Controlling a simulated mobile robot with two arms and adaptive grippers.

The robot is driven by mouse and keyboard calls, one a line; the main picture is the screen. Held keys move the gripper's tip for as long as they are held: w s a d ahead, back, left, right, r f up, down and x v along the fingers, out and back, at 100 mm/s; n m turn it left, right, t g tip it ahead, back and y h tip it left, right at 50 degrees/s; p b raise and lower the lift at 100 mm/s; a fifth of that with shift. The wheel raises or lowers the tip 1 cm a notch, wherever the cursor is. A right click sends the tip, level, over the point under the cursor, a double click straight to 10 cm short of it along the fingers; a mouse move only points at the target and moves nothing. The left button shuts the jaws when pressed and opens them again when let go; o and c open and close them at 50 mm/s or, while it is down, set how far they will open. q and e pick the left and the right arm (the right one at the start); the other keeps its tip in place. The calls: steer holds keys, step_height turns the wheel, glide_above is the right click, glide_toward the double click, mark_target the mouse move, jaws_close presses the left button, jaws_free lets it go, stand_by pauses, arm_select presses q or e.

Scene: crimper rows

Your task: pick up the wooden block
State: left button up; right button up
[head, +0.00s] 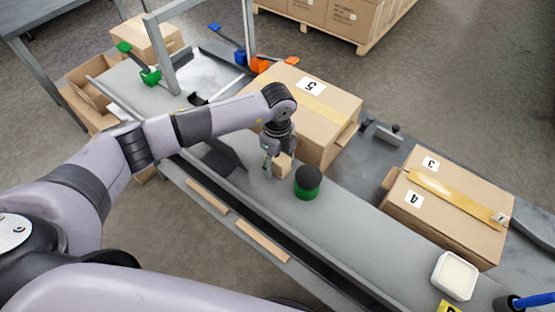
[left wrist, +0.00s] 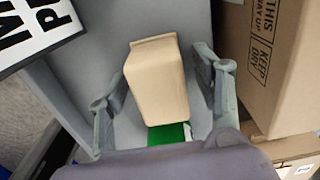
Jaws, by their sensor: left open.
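The wooden block (head: 283,166) is a small tan block on the grey bench, beside a large carton. In the left wrist view the block (left wrist: 158,80) stands between the two fingers of my left gripper (left wrist: 162,98), with some space showing on both sides. My left gripper (head: 276,157) is open and low at the block in the head view, hiding part of it. Whether a finger touches the block I cannot tell. My right gripper is not in view.
A green cylinder with a black top (head: 308,182) stands just right of the block. A carton marked 5 (head: 325,110) stands close behind. Another carton (head: 450,205) and a white square container (head: 455,275) are farther right. Green-handled (head: 150,76) and orange-handled (head: 259,65) tools lie at the back.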

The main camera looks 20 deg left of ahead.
arm_select(q)
steer(key=shift+f, duration=0.1)
steer(key=shift+c, duration=0.2)
steer(key=c, duration=1.3)
step_height(320, 180, up, 20)
steer(key=shift+r+b, duration=0.1)
steer(key=shift+b, duration=1.05)
steer(key=o, duration=0.7)
steer(key=c, duration=0.5)
